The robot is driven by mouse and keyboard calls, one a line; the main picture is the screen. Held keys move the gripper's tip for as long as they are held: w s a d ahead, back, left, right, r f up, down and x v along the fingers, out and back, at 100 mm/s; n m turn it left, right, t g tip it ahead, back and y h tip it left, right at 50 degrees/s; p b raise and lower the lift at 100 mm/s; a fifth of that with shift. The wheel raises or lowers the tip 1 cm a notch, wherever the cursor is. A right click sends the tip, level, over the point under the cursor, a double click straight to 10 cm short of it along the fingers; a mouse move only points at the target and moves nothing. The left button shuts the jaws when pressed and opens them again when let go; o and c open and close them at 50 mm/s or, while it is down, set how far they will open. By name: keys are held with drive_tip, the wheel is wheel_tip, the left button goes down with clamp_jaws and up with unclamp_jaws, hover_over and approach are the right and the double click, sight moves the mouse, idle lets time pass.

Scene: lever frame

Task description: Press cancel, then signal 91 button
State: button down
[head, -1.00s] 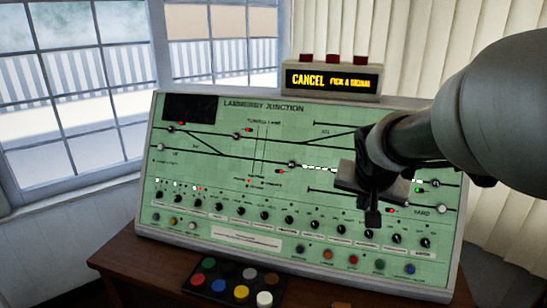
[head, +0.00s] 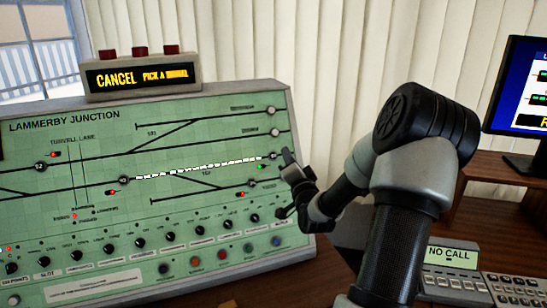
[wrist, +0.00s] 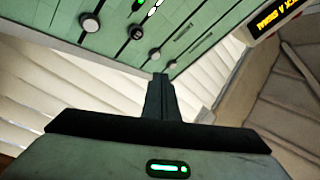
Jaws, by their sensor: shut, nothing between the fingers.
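The green LAMMERBY JUNCTION panel (head: 60,150) stands tilted on the desk. The display box (head: 140,76) above it reads "CANCEL PICK A SIGNAL" in yellow. A white-lit track (head: 200,168) runs to a round grey button (head: 273,156) at the panel's right side, with two more round buttons (head: 275,132) above. I cannot read which button is 91. My gripper (head: 288,158) is shut and empty at the panel's right edge, beside that lower button. In the wrist view, the shut fingertips (wrist: 160,80) point at the panel edge, near a round button (wrist: 155,53); contact cannot be told.
A row of black knobs (head: 171,236) and several coloured buttons (head: 221,255) lie along the panel's lower part. A "NO CALL" phone unit (head: 452,254) and a monitor (head: 520,95) stand at the right. Pale curtains (head: 330,70) hang behind.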

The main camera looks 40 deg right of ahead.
sight(273, 156)
drive_tip(key=w+d+f+b, duration=0.2)
drive_tip(key=w+f+b, duration=0.1)
drive_tip(key=w, duration=0.4)
drive_tip(key=shift+w+f+b, duration=0.3)
drive_tip(key=shift+f+b, duration=0.05)
drive_tip(key=shift+f, duration=0.25)
drive_tip(key=shift+f, duration=0.1)
idle(1.8)
drive_tip(key=shift+w+f+b, duration=0.15)
drive_tip(key=shift+w+b, duration=0.2)
drive_tip(key=shift+b, duration=0.25)
drive_tip(key=shift+w+d+f+b, duration=0.2)
drive_tip(key=shift+w+b, duration=0.2)
drive_tip(key=shift+b, duration=0.05)
idle(0.3)
idle(0.4)
drive_tip(key=shift+s+a+r, duration=0.25)
drive_tip(key=shift+s+r, duration=0.2)
drive_tip(key=shift+s, duration=0.3)
